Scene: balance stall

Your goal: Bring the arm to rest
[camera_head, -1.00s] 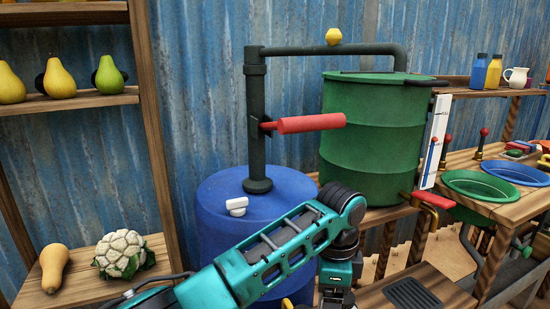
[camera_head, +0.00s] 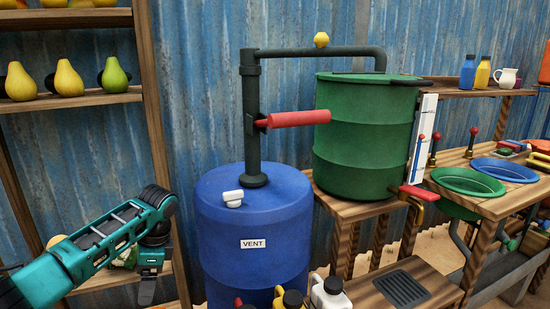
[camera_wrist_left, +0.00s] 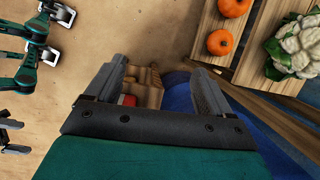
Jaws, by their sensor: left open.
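My left arm comes in from the left in the head view, bent at the elbow, and its left gripper (camera_head: 147,290) points down in front of the wooden shelf, left of the blue barrel (camera_head: 250,225). In the left wrist view the left gripper (camera_wrist_left: 160,85) shows two grey fingers wide apart with nothing between them. The sandy floor and some brown and red things lie far below. The blue barrel also shows in the left wrist view (camera_wrist_left: 181,98), partly behind the right finger. My right gripper does not show in the head view.
The wooden shelf (camera_head: 155,120) with pears stands close behind my left arm. A cauliflower (camera_wrist_left: 294,45) and orange pumpkins (camera_wrist_left: 220,42) lie on its lower boards. A pump with a red handle (camera_head: 295,119) stands on the barrel. A green drum (camera_head: 365,140) stands right of it.

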